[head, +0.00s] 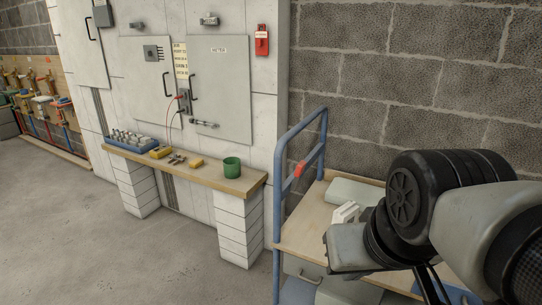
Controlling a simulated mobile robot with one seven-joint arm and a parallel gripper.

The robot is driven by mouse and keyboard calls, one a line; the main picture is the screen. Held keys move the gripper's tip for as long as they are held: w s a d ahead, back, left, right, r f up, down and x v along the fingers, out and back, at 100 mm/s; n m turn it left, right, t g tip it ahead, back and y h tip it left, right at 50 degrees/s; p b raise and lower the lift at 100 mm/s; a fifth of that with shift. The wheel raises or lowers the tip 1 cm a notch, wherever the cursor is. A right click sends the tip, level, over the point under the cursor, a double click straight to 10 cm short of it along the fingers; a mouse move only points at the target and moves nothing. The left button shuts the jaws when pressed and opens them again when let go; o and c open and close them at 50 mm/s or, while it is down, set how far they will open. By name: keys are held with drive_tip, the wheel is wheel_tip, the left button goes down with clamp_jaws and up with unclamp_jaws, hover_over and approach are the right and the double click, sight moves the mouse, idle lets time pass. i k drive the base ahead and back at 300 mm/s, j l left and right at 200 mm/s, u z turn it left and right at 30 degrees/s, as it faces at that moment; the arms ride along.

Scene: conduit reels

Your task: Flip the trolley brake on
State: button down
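The trolley (279,220) stands at the right against the block wall, with a blue tube frame and wooden shelves. A small red lever-like part (300,169) sits on its blue upright frame, above the top shelf; it may be the brake, but its set position is too small to tell. My arm reaches in from the right and covers much of the trolley's right side. Thin black parts under my wrist, probably my gripper (431,287), show near the bottom edge, apart from the red part. Whether the fingers are open or hold anything is unclear.
A pale box (354,192) and a small white item (346,212) lie on the trolley's top shelf. Left of the trolley, a wooden bench (225,181) holds a green cup (231,166), yellow items and a blue tray (130,144). The floor (90,245) at front left is clear.

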sight(300, 168)
drive_tip(key=i+j+z, duration=0.1)
drive_tip(key=i+j, duration=0.35)
drive_tip(key=j, duration=0.2)
drive_tip(key=i+j+z, duration=0.25)
drive_tip(key=i+j, duration=0.2)
drive_tip(key=j, duration=0.3)
drive_tip(key=i+j+z, duration=0.1)
drive_tip(key=j, duration=0.25)
drive_tip(key=i+j, duration=0.25)
drive_tip(key=j, duration=0.15)
drive_tip(key=i+z, duration=0.05)
